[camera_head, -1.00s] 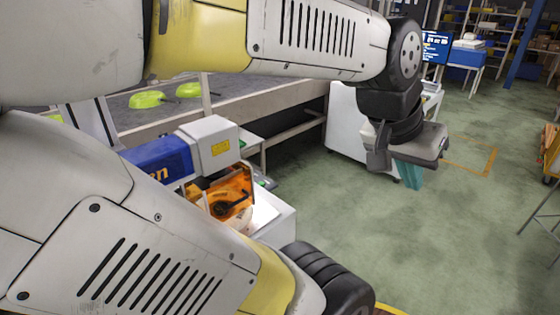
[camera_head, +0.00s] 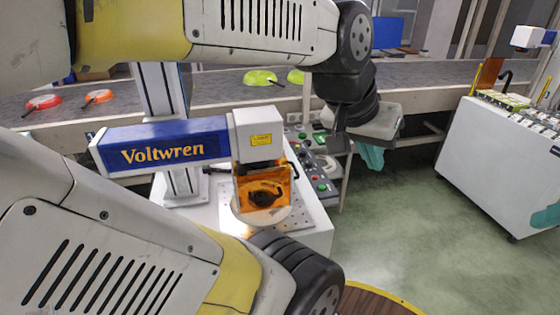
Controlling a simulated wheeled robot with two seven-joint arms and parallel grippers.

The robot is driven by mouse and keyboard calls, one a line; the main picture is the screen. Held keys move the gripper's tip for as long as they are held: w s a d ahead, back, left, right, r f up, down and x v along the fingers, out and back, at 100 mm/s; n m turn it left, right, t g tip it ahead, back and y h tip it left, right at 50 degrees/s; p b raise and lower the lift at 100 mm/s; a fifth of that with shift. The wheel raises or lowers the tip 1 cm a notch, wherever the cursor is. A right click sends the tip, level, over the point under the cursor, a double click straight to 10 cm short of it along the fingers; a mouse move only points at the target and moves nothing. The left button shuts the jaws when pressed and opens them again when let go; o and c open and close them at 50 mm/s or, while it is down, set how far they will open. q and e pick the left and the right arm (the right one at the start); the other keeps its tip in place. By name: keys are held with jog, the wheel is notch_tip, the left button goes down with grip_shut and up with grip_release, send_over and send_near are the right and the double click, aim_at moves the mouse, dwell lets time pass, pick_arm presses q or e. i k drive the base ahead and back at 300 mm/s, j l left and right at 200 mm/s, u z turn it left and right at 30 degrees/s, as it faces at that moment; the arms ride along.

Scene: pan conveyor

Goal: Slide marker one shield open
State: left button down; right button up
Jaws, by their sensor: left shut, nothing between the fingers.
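The laser marker (camera_head: 165,150) has a blue arm lettered "Voltwren" and a white head (camera_head: 257,133) on a post. An orange see-through shield (camera_head: 242,196) hangs under the head, down in front of a dark part (camera_head: 264,197) on a round plate. A black handle shows at the shield's upper right. My left gripper (camera_head: 370,157), with teal fingers, points down to the right of the marker, apart from the shield. It is shut and empty.
A control panel (camera_head: 318,163) with buttons is right of the shield. Behind runs a conveyor (camera_head: 220,90) with red, orange and green pans. Another white station (camera_head: 490,160) with an orange panel stands at right. Green floor (camera_head: 400,225) between is clear. My arm links cover the lower left.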

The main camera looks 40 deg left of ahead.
aim_at(286, 178)
jog(key=i+u, duration=0.15)
jog(key=u, duration=0.25)
jog(key=i+l+u, duration=0.1)
jog(key=u, duration=0.3)
jog(key=i+l+u, duration=0.15)
jog(key=u, duration=0.25)
jog(key=i+l+u, duration=0.2)
jog(key=u, duration=0.25)
jog(key=i+l+u, duration=0.1)
jog(key=u, duration=0.3)
jog(key=l, duration=0.4)
jog(key=l+z, duration=0.15)
jog(key=z, duration=0.15)
